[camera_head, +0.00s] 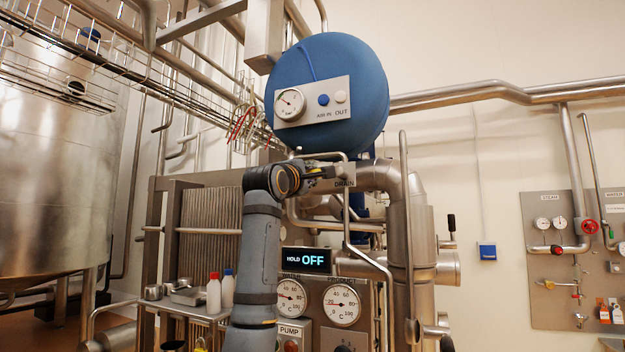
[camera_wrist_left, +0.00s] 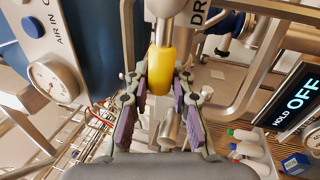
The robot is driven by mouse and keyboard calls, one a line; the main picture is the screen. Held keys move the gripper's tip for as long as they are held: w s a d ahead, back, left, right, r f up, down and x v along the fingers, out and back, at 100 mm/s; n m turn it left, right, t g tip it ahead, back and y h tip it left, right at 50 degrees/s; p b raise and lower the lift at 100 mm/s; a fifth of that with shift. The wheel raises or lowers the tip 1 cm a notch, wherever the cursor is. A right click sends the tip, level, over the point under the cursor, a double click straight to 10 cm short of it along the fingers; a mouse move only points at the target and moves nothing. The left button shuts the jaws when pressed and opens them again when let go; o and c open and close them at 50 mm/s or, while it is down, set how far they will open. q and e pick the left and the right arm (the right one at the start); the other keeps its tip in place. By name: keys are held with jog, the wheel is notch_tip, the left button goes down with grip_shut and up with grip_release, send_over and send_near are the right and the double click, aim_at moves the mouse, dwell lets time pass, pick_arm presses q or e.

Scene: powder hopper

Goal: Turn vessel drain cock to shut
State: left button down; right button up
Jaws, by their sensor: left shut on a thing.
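The blue round vessel (camera_head: 345,70) hangs at the upper middle of the head view, with a gauge plate on its front. The drain cock's yellow handle (camera_wrist_left: 161,68) shows at the top middle of the left wrist view, below a metal stem (camera_wrist_left: 166,12). A DRAIN label (camera_head: 344,184) sits beside it. My left gripper (camera_wrist_left: 160,82) is shut on the yellow handle, one finger on each side. In the head view my left gripper (camera_head: 322,169) is under the vessel, and the handle is hidden there. My right gripper is not in view.
A bent metal pipe (camera_head: 380,180) runs close to the right of my gripper. The display (camera_head: 306,261) reads HOLD OFF above two dials. Bottles (camera_head: 214,295) stand on a shelf at lower left. A wire cable tray (camera_head: 130,65) crosses upper left.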

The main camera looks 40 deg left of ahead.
pick_arm(q)
jog(key=shift+w+f, duration=0.1)
jog(key=shift+f, duration=0.6)
jog(key=c, duration=1.3)
grip_release()
jog(key=shift+o, duration=0.7)
jog(key=shift+a, duration=0.15)
jog(key=shift+r, duration=0.1)
jog(key=shift+r, duration=0.1)
jog(key=v, duration=1.2)
